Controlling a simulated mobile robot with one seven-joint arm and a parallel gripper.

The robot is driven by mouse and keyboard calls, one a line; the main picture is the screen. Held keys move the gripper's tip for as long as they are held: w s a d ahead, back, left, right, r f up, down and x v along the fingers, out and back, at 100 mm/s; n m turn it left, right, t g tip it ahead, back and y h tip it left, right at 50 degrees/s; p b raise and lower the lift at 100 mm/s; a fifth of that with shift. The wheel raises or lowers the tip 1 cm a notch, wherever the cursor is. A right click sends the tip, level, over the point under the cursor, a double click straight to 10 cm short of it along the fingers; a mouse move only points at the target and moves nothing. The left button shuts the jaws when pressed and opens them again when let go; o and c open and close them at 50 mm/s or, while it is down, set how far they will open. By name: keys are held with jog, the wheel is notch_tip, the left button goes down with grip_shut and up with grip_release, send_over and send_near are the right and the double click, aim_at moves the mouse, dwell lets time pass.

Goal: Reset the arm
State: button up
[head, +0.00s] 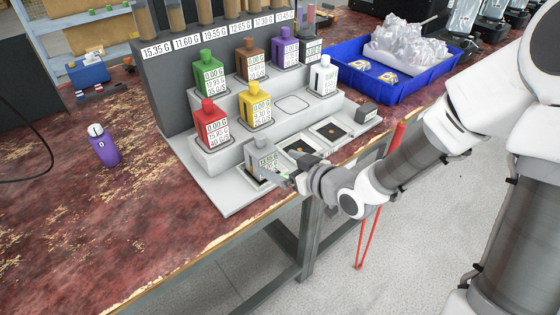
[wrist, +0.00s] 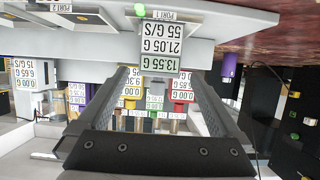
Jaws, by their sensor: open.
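My gripper (head: 290,180) is at the front edge of the grey stepped stand (head: 230,195) in the head view, beside a pale container with a label (head: 264,160) on the lowest step. That view is upside down. I cannot tell whether the fingers touch the container. My arm reaches in from the right.
Red (head: 212,125), green (head: 208,73), yellow (head: 254,105), brown (head: 250,60), purple (head: 284,47) and white (head: 323,76) bottles stand on the stand. A purple bottle (head: 102,146) is on the worn red table (head: 60,220). A blue bin (head: 385,92) is behind right. Open floor lies in front.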

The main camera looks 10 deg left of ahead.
jog(key=s+d+r+m+h+p, duration=0.1)
jog(key=d+r+m+h, duration=0.2)
jog(key=d+r+h, duration=0.45)
jog(key=s+d+r+m+h, duration=0.2)
jog(key=d+r+m, duration=0.15)
jog(key=d, duration=0.65)
jog(key=s+d+r+m+g+b, duration=0.1)
jog(key=s+d+r+m+g, duration=0.15)
jog(key=s, duration=0.55)
jog(key=s+d+r+m+g, duration=0.1)
jog(key=s+d, duration=0.2)
jog(key=s, duration=0.6)
notch_tip(320, 180, up, 19)
jog(key=p, duration=1.9)
jog(key=shift+w+r+h, duration=0.2)
jog(key=shift+h, duration=0.25)
